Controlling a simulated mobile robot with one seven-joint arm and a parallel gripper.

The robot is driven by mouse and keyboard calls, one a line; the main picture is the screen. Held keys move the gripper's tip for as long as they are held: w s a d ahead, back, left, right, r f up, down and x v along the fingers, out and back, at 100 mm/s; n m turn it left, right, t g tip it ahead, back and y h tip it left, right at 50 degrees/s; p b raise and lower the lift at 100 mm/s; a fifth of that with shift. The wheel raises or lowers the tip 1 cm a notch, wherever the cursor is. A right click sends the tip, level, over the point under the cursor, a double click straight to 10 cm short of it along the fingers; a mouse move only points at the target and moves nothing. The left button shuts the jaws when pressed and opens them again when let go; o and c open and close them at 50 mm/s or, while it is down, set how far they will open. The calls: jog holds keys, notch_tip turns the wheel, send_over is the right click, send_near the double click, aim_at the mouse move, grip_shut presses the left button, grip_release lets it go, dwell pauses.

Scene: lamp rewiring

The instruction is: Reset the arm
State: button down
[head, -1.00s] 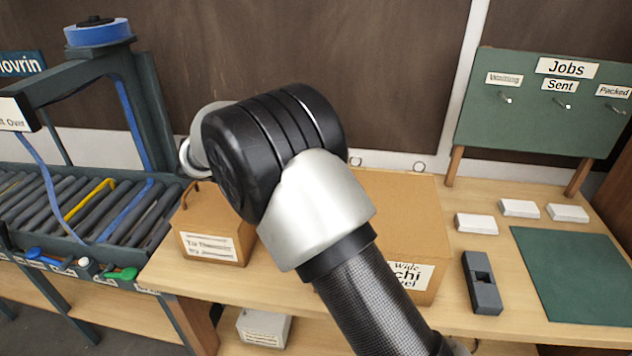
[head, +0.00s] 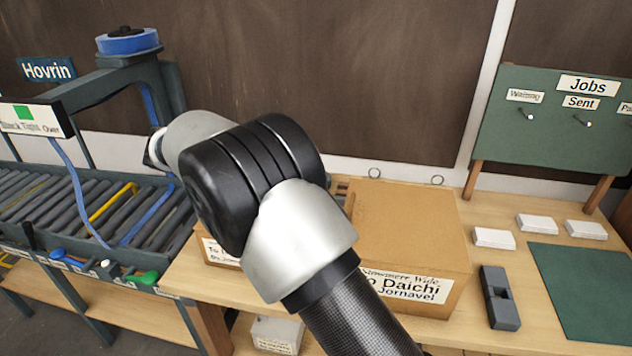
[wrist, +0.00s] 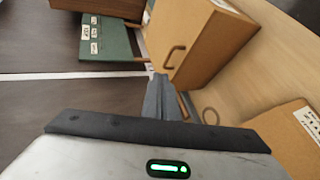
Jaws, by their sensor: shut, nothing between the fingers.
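My arm crosses the middle of the head view, its black joint and silver and carbon links in front of the bench; my gripper itself is hidden there. In the wrist view my gripper (wrist: 162,92) has its grey fingers together, with nothing between them. In that view the fingertips show against the lower edge of a tan wooden box with a dark handle (wrist: 205,45); I cannot tell how far off it is.
A cardboard box (head: 415,235) stands on the bench behind my arm. A roller conveyor (head: 60,215) with a strapping frame is at left. The green Jobs board (head: 560,135), white cards, a dark grey block (head: 499,298) and a green mat (head: 590,300) are at right.

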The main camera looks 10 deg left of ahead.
jog(key=s+d+r+m+g+y+p, duration=0.1)
jog(key=s+d+r+y, duration=0.15)
jog(key=d, duration=0.45)
jog(key=s+d+r+g+y+p, duration=0.1)
jog(key=s+d+r+y, duration=0.1)
jog(key=d+r, duration=0.3)
jog(key=s+d+r+m+g+y+p, duration=0.1)
jog(key=s+d+r+y, duration=0.15)
jog(key=d, duration=0.55)
jog(key=s+d+m+t+y+p, duration=0.1)
jog(key=s+d, duration=0.3)
jog(key=s, duration=0.4)
jog(key=s+d+r+m+t+y+p, duration=0.1)
jog(key=s+d+m+t+y, duration=0.1)
jog(key=s, duration=0.6)
jog(key=shift+s+d+y+p, duration=0.35)
jog(key=shift+d+y, duration=0.55)
jog(key=shift+d, duration=0.3)
